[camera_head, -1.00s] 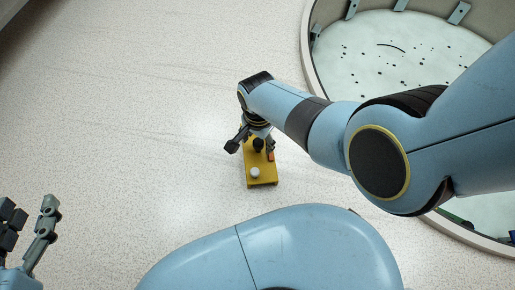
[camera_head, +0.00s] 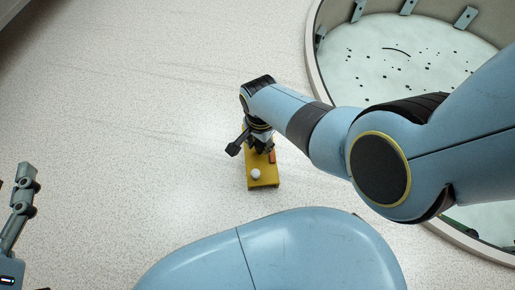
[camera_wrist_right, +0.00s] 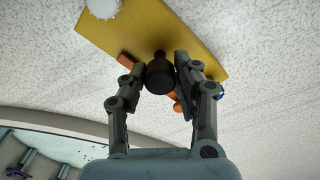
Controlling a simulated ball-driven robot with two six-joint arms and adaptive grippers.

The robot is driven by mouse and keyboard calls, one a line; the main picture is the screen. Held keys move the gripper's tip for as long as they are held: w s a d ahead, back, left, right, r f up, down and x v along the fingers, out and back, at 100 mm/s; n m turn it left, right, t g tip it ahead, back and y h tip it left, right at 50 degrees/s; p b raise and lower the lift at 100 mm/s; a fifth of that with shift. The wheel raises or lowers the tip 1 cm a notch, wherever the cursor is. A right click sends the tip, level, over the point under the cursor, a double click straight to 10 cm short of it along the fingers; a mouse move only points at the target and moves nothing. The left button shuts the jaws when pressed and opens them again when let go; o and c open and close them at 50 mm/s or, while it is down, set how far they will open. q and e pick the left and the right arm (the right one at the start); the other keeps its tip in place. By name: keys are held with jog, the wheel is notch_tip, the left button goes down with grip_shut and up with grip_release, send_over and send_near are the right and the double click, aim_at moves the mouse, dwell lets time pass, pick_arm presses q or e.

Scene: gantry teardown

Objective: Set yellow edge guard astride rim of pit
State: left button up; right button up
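The yellow edge guard (camera_head: 262,178) is a flat yellow bar on the floor, with a white ball-like knob near one end, an orange piece and a black knob. In the right wrist view the guard (camera_wrist_right: 205,33) fills the upper part, its black knob (camera_wrist_right: 160,76) between my fingers. My right gripper (camera_head: 262,146) is over the guard's far part; in the wrist view its fingers (camera_wrist_right: 160,72) look closed against both sides of that knob. The pit's rim (camera_head: 316,76) curves at the right, apart from the guard. My left gripper (camera_head: 22,190) is at the left edge, partly cut off.
The pit's pale floor (camera_head: 385,65) has dark specks, and several grey brackets (camera_head: 465,17) line its wall. My right arm hides part of the pit and rim. The speckled floor (camera_head: 130,120) left of the guard is clear.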

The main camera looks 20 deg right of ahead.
grip_shut()
jog(key=shift+r, duration=0.1)
jog(key=shift+w+r+p, duration=0.15)
jog(key=shift+r+p, duration=0.85)
jog(key=shift+r, duration=0.15)
jog(key=shift+r+p, duration=1.65)
jog(key=shift+r, duration=0.2)
pick_arm(q)
notch_tip(320, 180, up, 7)
jog(key=w+t, duration=0.1)
jog(key=shift+f, duration=0.15)
